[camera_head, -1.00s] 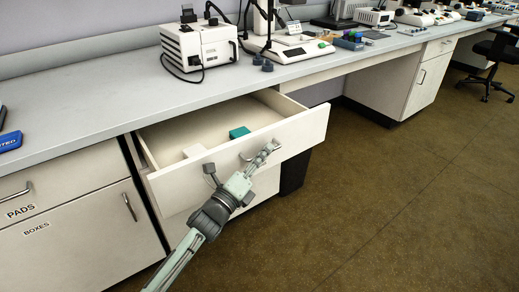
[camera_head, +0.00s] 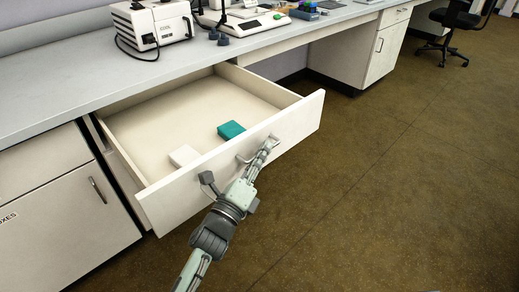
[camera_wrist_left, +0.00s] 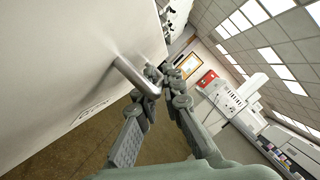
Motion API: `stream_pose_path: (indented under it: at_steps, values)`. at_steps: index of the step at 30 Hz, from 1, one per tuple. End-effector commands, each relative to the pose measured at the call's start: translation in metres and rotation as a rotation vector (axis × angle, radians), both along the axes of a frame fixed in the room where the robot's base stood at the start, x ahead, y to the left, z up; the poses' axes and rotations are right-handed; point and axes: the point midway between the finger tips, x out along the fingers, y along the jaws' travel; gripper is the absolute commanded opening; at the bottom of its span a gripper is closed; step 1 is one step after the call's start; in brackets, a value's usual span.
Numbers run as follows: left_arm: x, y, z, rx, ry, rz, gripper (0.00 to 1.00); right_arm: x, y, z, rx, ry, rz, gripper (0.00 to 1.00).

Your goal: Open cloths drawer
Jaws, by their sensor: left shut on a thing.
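The drawer (camera_head: 185,196) is pulled well out from under the bench in the head view. Inside lie a white block-like item (camera_head: 184,155) and a teal one (camera_head: 231,130), both near the front panel. My left gripper (camera_head: 267,148) is shut on the drawer's metal handle (camera_head: 244,158). The handle (camera_wrist_left: 138,76) also shows in the left wrist view, with the gripper fingers (camera_wrist_left: 160,95) at its end. A label on the drawer front (camera_wrist_left: 60,70) is too oblique to read. My right gripper is not in view.
The grey bench top (camera_head: 60,82) carries a white boxy instrument (camera_head: 153,24) and a scale-like device (camera_head: 258,22). A closed cabinet (camera_head: 65,215) stands left of the drawer. A black chair (camera_head: 455,25) is at the far right. The brown floor (camera_head: 400,170) is clear.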

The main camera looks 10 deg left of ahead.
Motion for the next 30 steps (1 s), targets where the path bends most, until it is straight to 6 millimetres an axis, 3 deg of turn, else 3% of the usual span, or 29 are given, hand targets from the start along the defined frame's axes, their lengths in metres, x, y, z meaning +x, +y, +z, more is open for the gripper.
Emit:
stream_pose_path:
  at_steps: [8, 9, 11, 20, 25, 30]
  values:
    - [0.000, 0.000, 0.000, 0.000, 0.001, 0.001, 0.00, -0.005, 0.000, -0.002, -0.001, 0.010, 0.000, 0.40]
    - [0.000, 0.000, 0.000, 0.000, 0.001, 0.001, 0.12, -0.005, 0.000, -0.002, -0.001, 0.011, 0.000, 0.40]
    - [0.000, 0.000, 0.000, 0.000, 0.001, 0.001, 0.17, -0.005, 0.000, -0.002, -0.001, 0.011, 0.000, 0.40]
    - [-0.001, 0.001, -0.001, 0.000, 0.001, 0.001, 0.17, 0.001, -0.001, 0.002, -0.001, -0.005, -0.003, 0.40]
    - [-0.018, 0.007, -0.006, 0.001, 0.003, 0.001, 0.17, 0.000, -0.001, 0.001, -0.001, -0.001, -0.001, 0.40]
    - [-0.052, 0.018, -0.014, 0.001, 0.006, 0.001, 0.17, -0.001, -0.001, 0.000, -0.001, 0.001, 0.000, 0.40]
